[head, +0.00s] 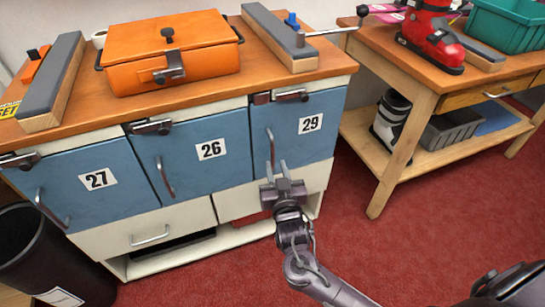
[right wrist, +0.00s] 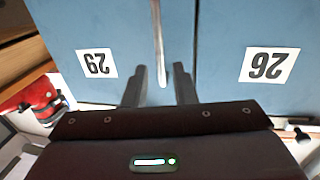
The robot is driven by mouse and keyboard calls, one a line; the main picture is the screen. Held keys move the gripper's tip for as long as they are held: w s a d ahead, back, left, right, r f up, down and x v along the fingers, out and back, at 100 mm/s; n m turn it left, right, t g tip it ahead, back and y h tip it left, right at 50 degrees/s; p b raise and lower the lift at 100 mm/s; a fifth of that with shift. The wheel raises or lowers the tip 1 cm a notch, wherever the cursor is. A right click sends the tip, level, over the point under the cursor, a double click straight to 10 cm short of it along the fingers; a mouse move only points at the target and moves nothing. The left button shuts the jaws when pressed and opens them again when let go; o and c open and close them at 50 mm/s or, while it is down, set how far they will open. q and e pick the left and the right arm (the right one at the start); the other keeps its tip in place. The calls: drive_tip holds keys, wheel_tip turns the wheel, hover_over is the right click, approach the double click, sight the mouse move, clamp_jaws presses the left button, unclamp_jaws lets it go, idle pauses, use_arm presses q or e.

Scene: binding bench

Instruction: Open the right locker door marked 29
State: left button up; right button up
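The blue locker door marked 29 (head: 324,104) is closed, the rightmost of three doors in the bench front in the head view. It also shows in the right wrist view (right wrist: 95,25), upside down. Its vertical metal handle (head: 270,149) is near its left edge. My right gripper (head: 277,169) is open, in front of the lower end of this handle. In the right wrist view the handle (right wrist: 158,40) lines up between the two spread fingertips; I cannot tell whether they reach around it. My left gripper is out of view.
Closed doors 26 (head: 190,169) and 27 (head: 105,208) are to the left. White drawers (head: 150,228) sit below. A wooden bench (head: 398,130) stands right, with red carpet (head: 440,235) clear in front. A black bin (head: 35,250) stands at lower left.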

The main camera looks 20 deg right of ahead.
sight(273, 153)
drive_tip(key=w, duration=0.4)
drive_tip(key=w+d+b, duration=0.1)
drive_tip(key=w, duration=0.1)
drive_tip(key=shift+w, duration=0.4)
clamp_jaws()
